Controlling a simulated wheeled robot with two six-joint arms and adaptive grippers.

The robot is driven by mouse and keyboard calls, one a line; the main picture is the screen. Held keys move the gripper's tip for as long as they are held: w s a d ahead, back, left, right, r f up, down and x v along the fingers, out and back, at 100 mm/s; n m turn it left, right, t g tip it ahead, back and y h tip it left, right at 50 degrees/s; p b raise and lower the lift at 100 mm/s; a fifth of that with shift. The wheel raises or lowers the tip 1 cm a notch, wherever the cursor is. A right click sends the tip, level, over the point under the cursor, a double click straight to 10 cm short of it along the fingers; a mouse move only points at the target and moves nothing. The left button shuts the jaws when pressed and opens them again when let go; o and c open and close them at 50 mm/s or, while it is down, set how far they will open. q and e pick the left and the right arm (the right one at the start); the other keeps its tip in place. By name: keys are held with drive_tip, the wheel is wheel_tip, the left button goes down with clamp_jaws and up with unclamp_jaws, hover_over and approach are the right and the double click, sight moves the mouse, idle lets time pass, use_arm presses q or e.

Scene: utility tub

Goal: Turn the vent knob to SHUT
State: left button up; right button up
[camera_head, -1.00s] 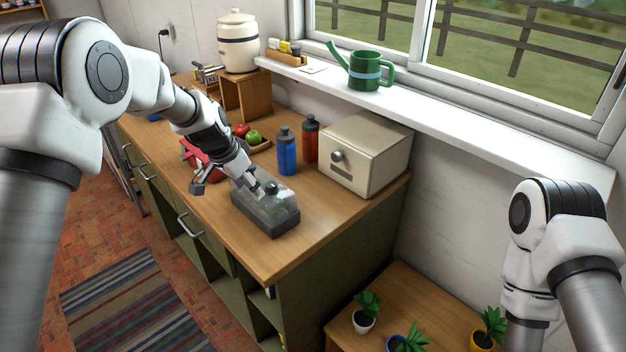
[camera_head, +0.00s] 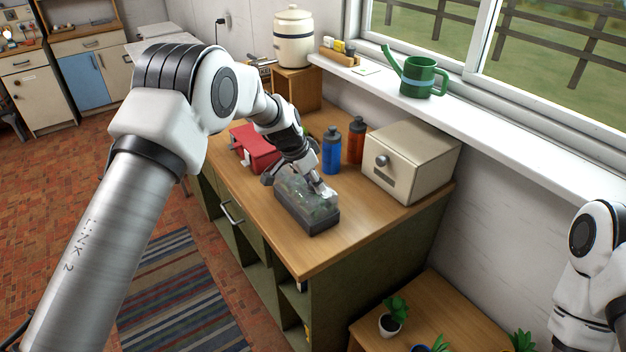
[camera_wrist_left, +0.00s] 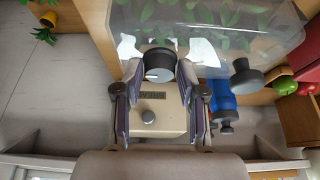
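The tub (camera_head: 308,222) has a dark base and a clear lid with green plants inside. It stands on the wooden counter. In the left wrist view the clear lid (camera_wrist_left: 275,32) fills the top. The dark round vent knob (camera_wrist_left: 160,62), with a pale mark on its near edge, sits between my left fingertips. My left gripper (camera_head: 325,192) is low over the tub; its fingers close in on both sides of the knob and appear to touch it. The knob's lettering cannot be read. A second dark knob (camera_wrist_left: 245,76) shows to the right. My right gripper is out of view.
A blue bottle (camera_head: 332,152) and a red bottle (camera_head: 356,140) stand behind the tub. A beige box (camera_head: 415,160) stands to the right, a red case (camera_head: 252,146) to the left. The counter's front right is clear.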

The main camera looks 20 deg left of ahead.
use_arm(q)
clamp_jaws()
